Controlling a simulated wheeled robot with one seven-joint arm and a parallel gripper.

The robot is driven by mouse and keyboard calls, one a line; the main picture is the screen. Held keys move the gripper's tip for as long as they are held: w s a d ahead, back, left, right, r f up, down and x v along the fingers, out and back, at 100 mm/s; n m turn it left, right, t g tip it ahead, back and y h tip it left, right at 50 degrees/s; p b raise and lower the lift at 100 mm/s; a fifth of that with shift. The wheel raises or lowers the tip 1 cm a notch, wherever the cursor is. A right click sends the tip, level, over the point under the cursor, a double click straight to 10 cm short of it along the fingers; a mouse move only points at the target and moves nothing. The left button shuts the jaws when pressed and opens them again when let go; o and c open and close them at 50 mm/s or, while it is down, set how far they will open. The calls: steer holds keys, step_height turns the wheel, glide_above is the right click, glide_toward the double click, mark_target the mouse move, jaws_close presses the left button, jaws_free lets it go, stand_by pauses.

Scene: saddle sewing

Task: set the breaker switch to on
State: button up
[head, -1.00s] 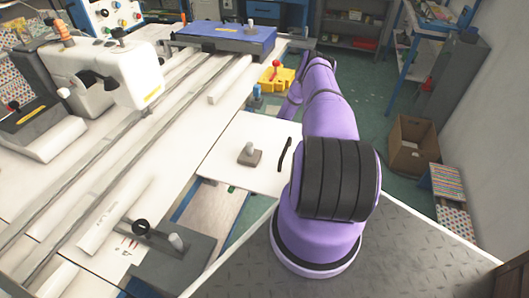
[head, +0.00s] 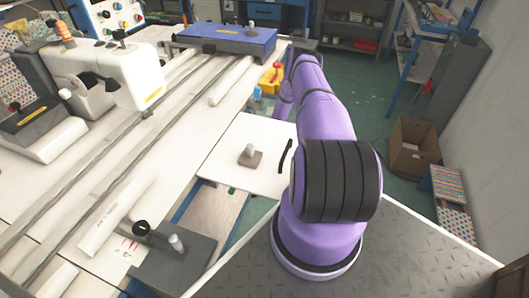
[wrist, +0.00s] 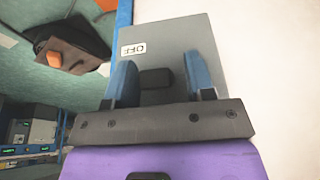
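In the wrist view, a grey panel (wrist: 190,38) carries a white label marked OFF (wrist: 133,49). A dark block (wrist: 157,78), which looks like the breaker switch, sits low on the panel. My gripper (wrist: 161,75) is open, with one blue finger on each side of the dark block. I cannot tell whether the fingers touch it. No ON label shows. In the head view, my purple arm reaches away beside the table, and the gripper and panel cannot be made out.
A pale wall (wrist: 275,70) stands right of the panel. A black object with an orange knob (wrist: 54,59) is at left. In the head view, the white sewing table (head: 165,135) lies left of my arm, and a yellow unit (head: 266,87) is partly hidden behind it.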

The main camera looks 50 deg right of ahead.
steer(key=v, duration=1.1)
steer(key=shift+f, duration=0.1)
stand_by(0.6)
